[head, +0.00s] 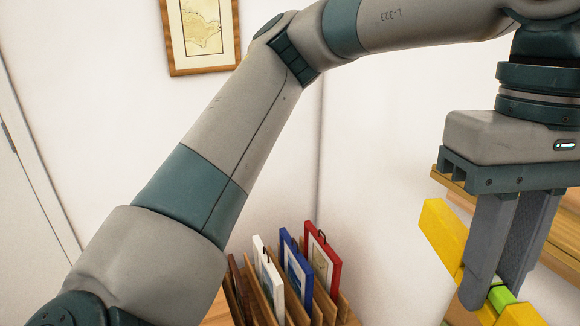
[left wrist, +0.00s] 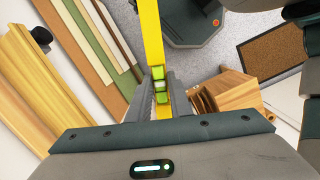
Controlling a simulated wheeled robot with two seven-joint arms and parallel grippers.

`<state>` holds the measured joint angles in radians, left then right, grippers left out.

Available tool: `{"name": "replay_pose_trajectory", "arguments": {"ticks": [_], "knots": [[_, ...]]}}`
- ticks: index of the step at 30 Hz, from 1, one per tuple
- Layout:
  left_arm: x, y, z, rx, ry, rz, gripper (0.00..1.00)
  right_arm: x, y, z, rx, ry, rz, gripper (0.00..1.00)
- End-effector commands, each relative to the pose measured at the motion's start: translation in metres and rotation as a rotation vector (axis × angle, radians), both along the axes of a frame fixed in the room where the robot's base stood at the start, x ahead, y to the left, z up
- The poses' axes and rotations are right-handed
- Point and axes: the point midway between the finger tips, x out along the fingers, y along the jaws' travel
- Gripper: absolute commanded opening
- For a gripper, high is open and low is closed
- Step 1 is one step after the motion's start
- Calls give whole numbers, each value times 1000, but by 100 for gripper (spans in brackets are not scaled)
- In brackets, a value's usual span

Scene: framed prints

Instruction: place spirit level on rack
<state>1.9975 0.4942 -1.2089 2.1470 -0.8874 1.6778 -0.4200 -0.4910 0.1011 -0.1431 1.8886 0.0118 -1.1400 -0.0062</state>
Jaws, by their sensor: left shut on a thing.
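The spirit level (head: 440,238) is a long yellow bar with a bright green vial. My left gripper (head: 493,288) points down at the right of the head view and is shut on it near the vial, holding it tilted in the air. In the left wrist view the spirit level (left wrist: 152,35) runs up between the fingers (left wrist: 161,88), which cover part of it. Wooden rails of what looks like a rack (head: 455,188) show behind my gripper in the head view. Long wood, brown and green strips (left wrist: 100,40) lie at left in the left wrist view. My right gripper is not in view.
A slotted wooden holder (head: 343,308) carries white, blue and red framed prints (head: 320,262). A framed map (head: 201,30) hangs on the wall. A wooden box-like piece (left wrist: 235,92) and a brown mat (left wrist: 275,55) are at right in the left wrist view.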

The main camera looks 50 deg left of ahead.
Motion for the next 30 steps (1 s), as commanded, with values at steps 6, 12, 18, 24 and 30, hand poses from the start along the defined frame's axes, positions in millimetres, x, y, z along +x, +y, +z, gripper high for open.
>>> {"name": "replay_pose_trajectory", "arguments": {"ticks": [6,12,18,24,30], "knots": [[40,12,-34,-3,4,-142,0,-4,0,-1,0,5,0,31],[88,38,-91,-1,1,-352,0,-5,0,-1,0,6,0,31],[124,74,-159,1,-2,-577,0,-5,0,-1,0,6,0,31],[142,110,-218,5,-3,-776,0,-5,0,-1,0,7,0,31],[147,131,-249,12,-2,-891,0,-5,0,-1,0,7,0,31]]}}
